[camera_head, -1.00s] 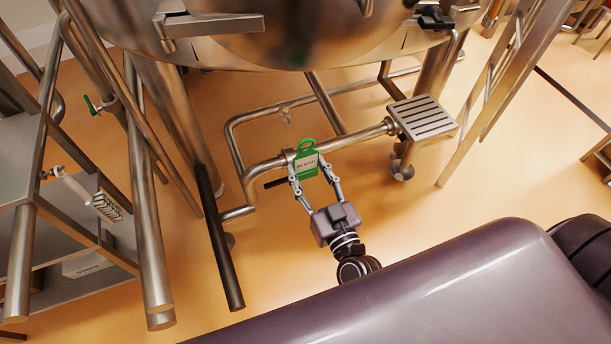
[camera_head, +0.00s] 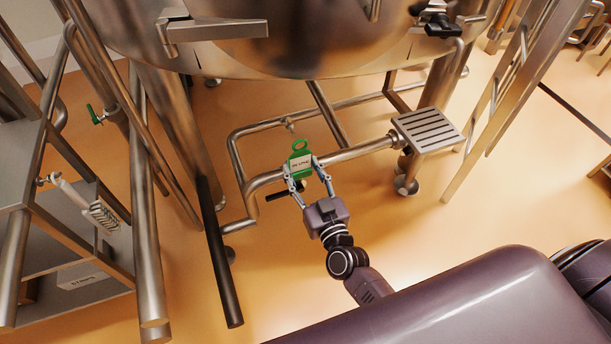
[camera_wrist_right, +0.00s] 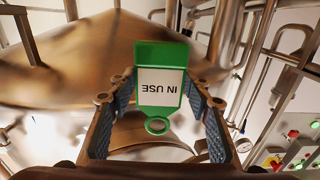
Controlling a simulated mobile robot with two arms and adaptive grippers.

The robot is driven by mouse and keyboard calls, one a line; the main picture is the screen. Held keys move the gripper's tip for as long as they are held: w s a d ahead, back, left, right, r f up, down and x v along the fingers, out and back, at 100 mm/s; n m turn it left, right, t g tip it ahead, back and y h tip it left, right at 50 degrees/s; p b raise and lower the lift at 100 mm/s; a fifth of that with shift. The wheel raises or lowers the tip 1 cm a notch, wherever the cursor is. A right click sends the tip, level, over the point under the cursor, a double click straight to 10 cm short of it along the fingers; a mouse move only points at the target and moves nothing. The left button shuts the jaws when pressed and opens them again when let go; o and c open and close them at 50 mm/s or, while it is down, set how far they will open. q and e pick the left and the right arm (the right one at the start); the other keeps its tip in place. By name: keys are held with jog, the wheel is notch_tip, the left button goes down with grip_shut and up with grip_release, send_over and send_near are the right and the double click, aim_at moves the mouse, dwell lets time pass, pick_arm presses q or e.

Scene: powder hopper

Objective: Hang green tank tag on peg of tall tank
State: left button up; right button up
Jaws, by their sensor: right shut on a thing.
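The green tag (camera_head: 301,164) has a white label reading "IN USE" and a ring at one end. My right gripper (camera_head: 306,172) is shut on it, ring pointing away from the gripper in the head view. In the right wrist view the tag (camera_wrist_right: 160,75) sits between the two fingers, its label upside down and its ring (camera_wrist_right: 157,125) low. A large steel tank (camera_head: 300,45) fills the top of the head view. A small metal fitting, perhaps the peg (camera_head: 289,124), shows just beyond the ring; the two look apart, but depth is unclear. My left gripper is out of view.
Bent steel pipes (camera_head: 240,160) run around and behind the tag. A black-handled bar (camera_head: 217,250) and steel legs stand at left. A slotted step (camera_head: 428,130) is at right. A shelf frame with a brush (camera_head: 100,213) is at far left. Open floor lies in front.

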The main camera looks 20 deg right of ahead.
jog(key=shift+w+f+b, duration=0.15)
jog(key=shift+w+b, duration=0.25)
jog(key=shift+w, duration=0.65)
jog(key=shift+w+b, duration=0.55)
jog(key=shift+w, duration=0.95)
jog(key=shift+w+f, duration=0.5)
jog(key=shift+w, duration=0.15)
jog(key=o, duration=1.2)
jog(key=shift+s, duration=0.15)
jog(key=s, duration=1.1)
jog(key=shift+s+d, duration=0.15)
jog(key=shift+s, duration=0.25)
